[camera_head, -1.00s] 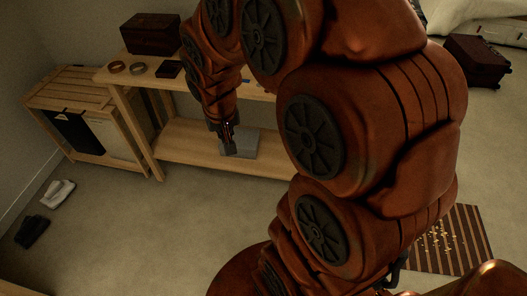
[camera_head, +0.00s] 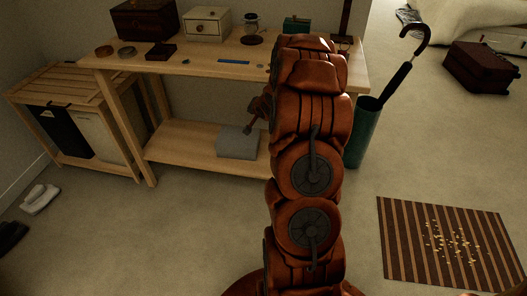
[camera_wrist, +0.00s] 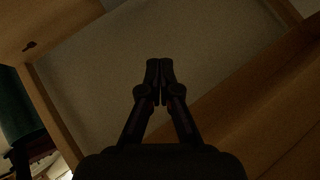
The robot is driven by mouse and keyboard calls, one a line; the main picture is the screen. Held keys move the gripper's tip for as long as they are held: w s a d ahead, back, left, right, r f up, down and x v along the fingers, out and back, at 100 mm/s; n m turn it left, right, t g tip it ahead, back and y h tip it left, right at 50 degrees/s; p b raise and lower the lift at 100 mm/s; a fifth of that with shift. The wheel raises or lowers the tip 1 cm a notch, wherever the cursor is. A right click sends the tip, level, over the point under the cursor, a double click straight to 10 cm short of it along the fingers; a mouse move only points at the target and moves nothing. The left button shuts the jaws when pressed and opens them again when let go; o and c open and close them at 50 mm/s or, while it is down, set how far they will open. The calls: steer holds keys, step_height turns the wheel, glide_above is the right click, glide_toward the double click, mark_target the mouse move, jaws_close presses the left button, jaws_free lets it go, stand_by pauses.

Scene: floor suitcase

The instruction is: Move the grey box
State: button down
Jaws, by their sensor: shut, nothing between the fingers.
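The grey box (camera_head: 238,143) lies on the lower shelf (camera_head: 185,140) of the wooden table, its right end close to my arm. My gripper (camera_head: 250,129) shows small and dark at the box's upper right edge in the head view, partly hidden by my arm; I cannot tell whether it touches the box. In the wrist view my gripper (camera_wrist: 159,63) has its fingertips together and holds nothing. That view shows wooden beams and a plain grey-beige surface beyond the fingers; I cannot make out the box there.
The tabletop holds a dark red box (camera_head: 145,20), a small drawer box (camera_head: 207,23) and other small things. A green umbrella stand (camera_head: 363,132) is right of the table. A striped mat (camera_head: 400,240) and a suitcase (camera_head: 482,68) lie on the floor.

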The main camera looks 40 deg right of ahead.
steer(key=s+d+f+m+t+b, duration=0.1)
steer(key=d+f+t+b, duration=0.2)
steer(key=f, duration=0.4)
steer(key=d+f+m+b, duration=0.2)
steer(key=d+f, duration=0.3)
steer(key=f, duration=0.3)
steer(key=s+d+f+m+t+b, duration=0.1)
steer(key=d+f+t+b, duration=0.15)
steer(key=d+f, duration=0.35)
steer(key=s+f+b, duration=0.1)
steer(key=f, duration=0.2)
steer(key=s+f+m+t+b, duration=0.1)
steer(key=f, duration=0.2)
steer(key=s+a+f+m+t+y+b, duration=0.1)
steer(key=f, duration=0.2)
steer(key=shift+s, duration=0.4)
steer(key=shift+s+a+f+m+t+b, duration=0.15)
steer(key=shift+s+f+m+t+b, duration=0.15)
steer(key=shift+f, duration=0.1)
steer(key=w+b, duration=0.1)
steer(key=w, duration=0.2)
steer(key=w+b, duration=0.1)
steer(key=w, duration=0.3)
steer(key=w+b, duration=0.2)
steer(key=w, duration=0.2)
steer(key=shift+d+f, duration=0.1)
steer(key=shift+d, duration=0.2)
steer(key=shift+w+a+b, duration=0.45)
steer(key=shift+w+a, duration=0.3)
steer(key=shift+w, duration=0.25)
